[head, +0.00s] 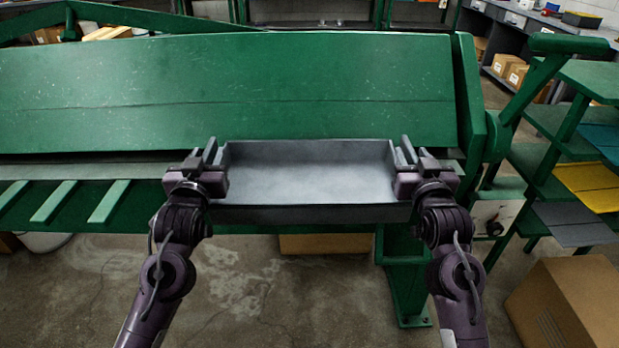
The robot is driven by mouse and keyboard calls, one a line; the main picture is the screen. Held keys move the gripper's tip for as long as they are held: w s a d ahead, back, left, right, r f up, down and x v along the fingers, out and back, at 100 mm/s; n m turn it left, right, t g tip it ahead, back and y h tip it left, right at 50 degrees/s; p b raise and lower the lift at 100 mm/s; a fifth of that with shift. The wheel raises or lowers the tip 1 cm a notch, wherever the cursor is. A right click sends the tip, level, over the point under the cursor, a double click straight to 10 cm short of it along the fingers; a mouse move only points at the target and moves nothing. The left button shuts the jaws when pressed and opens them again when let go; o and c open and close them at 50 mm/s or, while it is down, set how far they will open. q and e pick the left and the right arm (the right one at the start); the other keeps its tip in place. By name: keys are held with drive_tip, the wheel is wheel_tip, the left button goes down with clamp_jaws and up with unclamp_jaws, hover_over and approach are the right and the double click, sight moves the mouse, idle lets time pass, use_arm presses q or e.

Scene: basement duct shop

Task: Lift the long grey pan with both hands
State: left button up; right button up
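The long grey pan (310,172) is a shallow open tray with low walls, empty inside. It lies level across the front of the green bench, its long side facing me. My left gripper (203,157) is at the pan's left end, and my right gripper (405,153) is at its right end. Both have their fingers pointing away from me, close to the end walls. I cannot tell whether the fingers are shut on the walls or only beside them. The pan's underside is hidden, so I cannot tell whether it rests on the bench.
A large green machine beam (230,90) stands right behind the pan. Green slats (52,202) lie to the left. A green shelf rack with coloured sheets (588,185) stands right. A cardboard box (568,305) is on the floor at lower right.

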use_arm(q)
drive_tip(key=shift+w, duration=0.2)
use_arm(e)
drive_tip(key=shift+w, duration=0.2)
use_arm(q)
clamp_jaws()
use_arm(e)
clamp_jaws()
idle(0.9)
use_arm(q)
drive_tip(key=shift+r, duration=0.1)
use_arm(e)
drive_tip(key=shift+r, duration=0.1)
